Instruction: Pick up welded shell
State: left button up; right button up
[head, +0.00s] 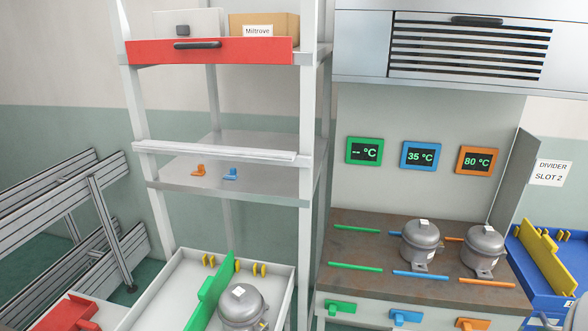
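Two grey compressor shells stand upright on the brown worktop (350,229) at right. The left shell (421,243) is in line with the blue strips, and the right shell (484,252) with the orange strips. A third grey shell (240,307) sits in a white tray (165,285) at the bottom, right of a green divider (210,292); its lower part is cut off by the frame. Each shell has a white tag on top. Wall displays read "-- °C" on green (364,152), "35 °C" on blue (420,156) and "80 °C" on orange (477,160). Neither gripper is in view.
The worktop's green-strip place (356,248) is empty. A white shelf rack (305,190) with a red drawer (210,50) stands left of the worktop. A blue bin (545,270) with a yellow divider is at far right. Metal profile rails (60,195) stand at left.

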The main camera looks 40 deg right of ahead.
aim_at(421, 240)
jog(key=z, duration=2)
jog(key=i+l, duration=0.3)
jog(key=i+l+u, duration=0.15)
jog(key=i+l, duration=0.2)
jog(key=l, duration=0.15)
jog(key=i+l, duration=0.3)
jog(key=l, duration=0.15)
